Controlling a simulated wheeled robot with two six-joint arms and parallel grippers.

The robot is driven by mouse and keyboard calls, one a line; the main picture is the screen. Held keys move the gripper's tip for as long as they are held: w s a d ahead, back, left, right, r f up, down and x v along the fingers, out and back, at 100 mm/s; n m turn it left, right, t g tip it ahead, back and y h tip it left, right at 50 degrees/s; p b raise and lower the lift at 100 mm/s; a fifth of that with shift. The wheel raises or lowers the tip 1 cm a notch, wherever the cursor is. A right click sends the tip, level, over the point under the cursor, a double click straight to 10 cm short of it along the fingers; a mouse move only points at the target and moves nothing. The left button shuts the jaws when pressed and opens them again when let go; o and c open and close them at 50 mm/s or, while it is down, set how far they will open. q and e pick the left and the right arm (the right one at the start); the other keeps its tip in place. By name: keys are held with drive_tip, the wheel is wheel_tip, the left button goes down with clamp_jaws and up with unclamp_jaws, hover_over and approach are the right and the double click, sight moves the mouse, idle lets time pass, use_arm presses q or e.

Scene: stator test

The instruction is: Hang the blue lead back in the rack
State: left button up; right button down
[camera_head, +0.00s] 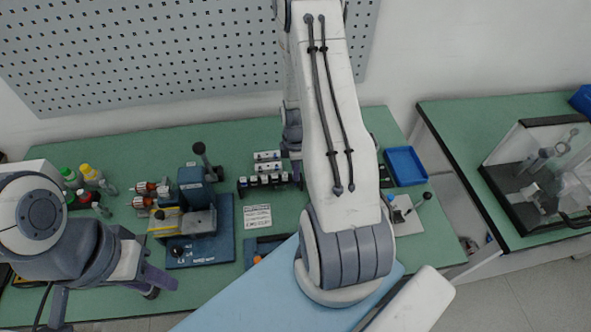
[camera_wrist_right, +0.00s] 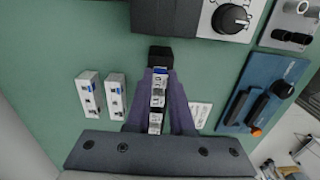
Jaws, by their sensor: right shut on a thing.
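I cannot pick out the blue lead with certainty in either view. My right gripper (camera_wrist_right: 160,78) has its purple fingers around a narrow column of white parts with small blue marks (camera_wrist_right: 157,97). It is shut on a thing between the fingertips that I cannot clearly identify. A black block (camera_wrist_right: 160,56) shows just beyond the fingertips. In the head view my right arm hides this gripper. A dark row with white parts (camera_head: 262,183) stands beside that arm; I cannot tell if it is the rack. My left gripper (camera_head: 157,283) is over the table's front left, its opening unclear.
A blue-based press (camera_head: 205,240), bottles (camera_head: 92,174) and a white card (camera_head: 257,215) stand on the green table (camera_head: 120,270). Two white blocks (camera_wrist_right: 102,95) lie beside my right gripper. A blue fixture with an orange knob (camera_wrist_right: 265,92) and a dialled box (camera_wrist_right: 195,14) are near.

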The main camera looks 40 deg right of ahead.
drive_tip(key=c, duration=0.7)
unclamp_jaws()
wheel_tip(320, 180, up, 10)
drive_tip(key=b, duration=0.1)
drive_tip(key=shift+r+b, duration=0.25)
drive_tip(key=shift+b, duration=0.05)
idle(0.4)
